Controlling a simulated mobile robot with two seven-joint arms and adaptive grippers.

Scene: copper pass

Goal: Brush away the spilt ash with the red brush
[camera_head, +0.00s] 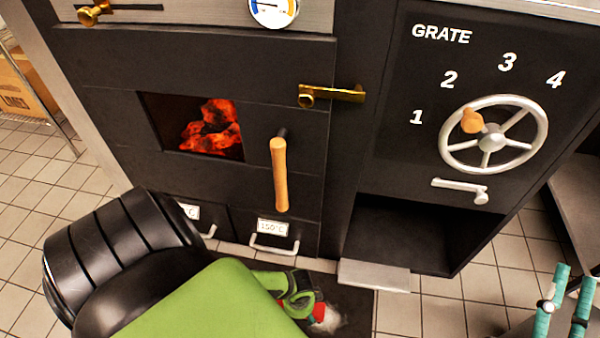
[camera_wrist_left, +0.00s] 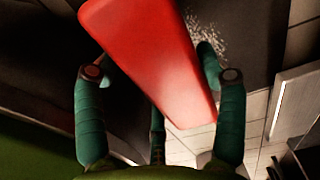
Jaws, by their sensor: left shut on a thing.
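The red brush (camera_wrist_left: 150,60) fills the middle of the left wrist view, between the fingers of my left gripper (camera_wrist_left: 160,85). In the head view my left gripper (camera_head: 300,297) is low, at the dark mat in front of the oven, shut on the brush, of which a small red part (camera_head: 318,312) shows. Pale spilt ash (camera_head: 330,322) lies on the mat right beside the brush. White specks of ash (camera_wrist_left: 210,40) also show just right of the brush in the wrist view. My right gripper (camera_head: 576,277) is at the lower right, its fingers apart and empty.
The black oven (camera_head: 90,120) with glowing coals (camera_head: 212,128) stands behind the mat (camera_head: 358,318). Its wooden handle (camera_head: 279,175) and drawer pulls stick out. A grate wheel (camera_head: 492,137) is at right, above an open recess (camera_head: 400,233). Tiled floor is clear at left.

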